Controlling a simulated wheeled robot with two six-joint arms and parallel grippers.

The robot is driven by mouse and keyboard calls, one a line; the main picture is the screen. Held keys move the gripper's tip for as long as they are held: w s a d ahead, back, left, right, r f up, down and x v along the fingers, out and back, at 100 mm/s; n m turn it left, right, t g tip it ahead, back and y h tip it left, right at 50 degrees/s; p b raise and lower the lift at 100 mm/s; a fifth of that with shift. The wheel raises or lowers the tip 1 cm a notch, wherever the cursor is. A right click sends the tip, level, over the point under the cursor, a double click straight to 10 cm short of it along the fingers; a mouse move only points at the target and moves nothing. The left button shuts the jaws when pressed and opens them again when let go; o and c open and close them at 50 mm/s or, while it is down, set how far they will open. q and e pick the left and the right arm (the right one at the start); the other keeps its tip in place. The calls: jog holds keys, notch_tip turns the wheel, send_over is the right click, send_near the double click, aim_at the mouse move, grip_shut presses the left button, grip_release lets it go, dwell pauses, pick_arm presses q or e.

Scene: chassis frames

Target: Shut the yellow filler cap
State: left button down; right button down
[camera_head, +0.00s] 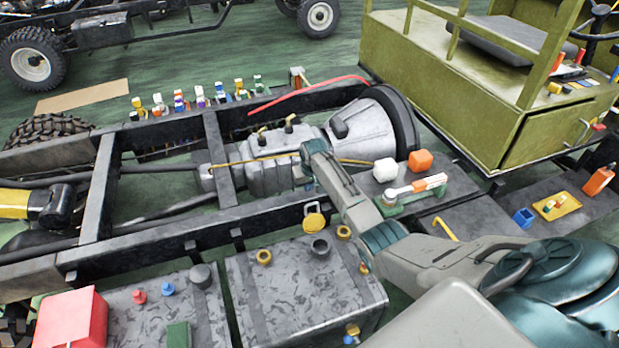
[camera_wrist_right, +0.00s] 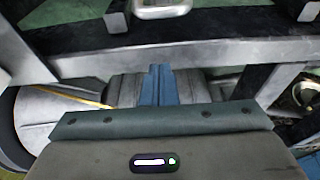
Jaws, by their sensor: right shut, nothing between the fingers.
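The yellow filler cap (camera_head: 315,220) stands raised at the back of the dark round filler neck (camera_head: 320,247), on top of the grey fuel tank (camera_head: 285,290). The neck's mouth shows uncovered. My right gripper (camera_head: 309,183) is over the chassis, behind the cap in the head view, with its fingers partly hidden by my arm. In the right wrist view its blue fingers (camera_wrist_right: 158,84) are together and hold nothing. They are apart from the cap. I cannot make out the cap in the wrist view.
A dark frame rail (camera_head: 260,215) runs between the gearbox (camera_head: 270,165) and the tank. A box at front left bears a red block (camera_head: 72,318). A white block (camera_head: 385,170) and an orange block (camera_head: 420,161) stand right of my forearm.

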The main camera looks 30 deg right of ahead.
jog(key=shift+s+a+f+p, duration=0.15)
jog(key=shift+s+f+p, duration=0.1)
jog(key=shift+s+p, duration=0.35)
jog(key=shift+s+a+f+p, duration=0.1)
jog(key=shift+s+f+p, duration=0.1)
jog(key=shift+s+p, duration=0.4)
jog(key=shift+s+a+f+p, duration=0.15)
jog(key=shift+s+f+p, duration=0.1)
jog(key=shift+s+p, duration=0.35)
jog(key=shift+f, duration=0.1)
